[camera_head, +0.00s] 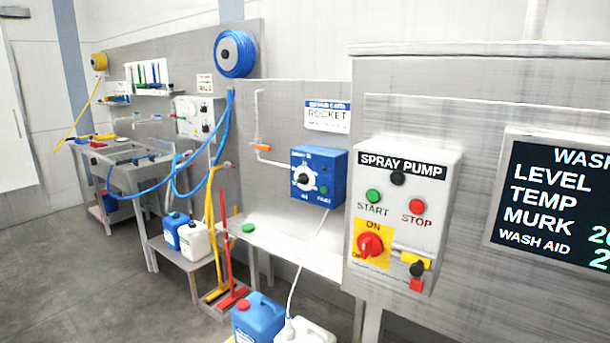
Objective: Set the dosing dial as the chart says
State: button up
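A blue dosing box (319,176) is fixed to the grey panel in the middle of the view. Its round dial (304,178) has a dark knob and a pale ring; the setting it points to is too small to read. A white card with a blue header (328,116) hangs above the box and reads "ROCKET"; its smaller lines are blurred. A small white notice (205,84) hangs further left, also too small to read. I cannot tell which of the sheets is the chart. My gripper does not show in this view.
A spray pump box (402,213) with buttons and a red switch stands right of the dosing box. A display (553,200) is at the right edge. Blue (258,318) and white jugs stand below. A blue hose (236,53) hangs left. The floor at lower left is clear.

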aim_at(303, 178)
jog(key=i+j+z, duration=0.15)
jog(key=i+j, duration=0.15)
jog(key=i+j+z, duration=0.2)
jog(key=j, duration=0.4)
jog(key=i+j+z, duration=0.15)
jog(key=i+j, duration=0.15)
jog(key=j, duration=0.15)
jog(key=i+j+z, duration=0.15)
jog(key=j, duration=0.4)
jog(key=i+j+z, duration=0.2)
jog(key=j, duration=0.35)
jog(key=i+j+z, duration=0.15)
jog(key=j, duration=0.4)
jog(key=i+j+z, duration=0.15)
jog(key=j, duration=0.45)
jog(key=i+j+z, duration=0.2)
jog(key=j, duration=0.4)
jog(key=k, duration=0.1)
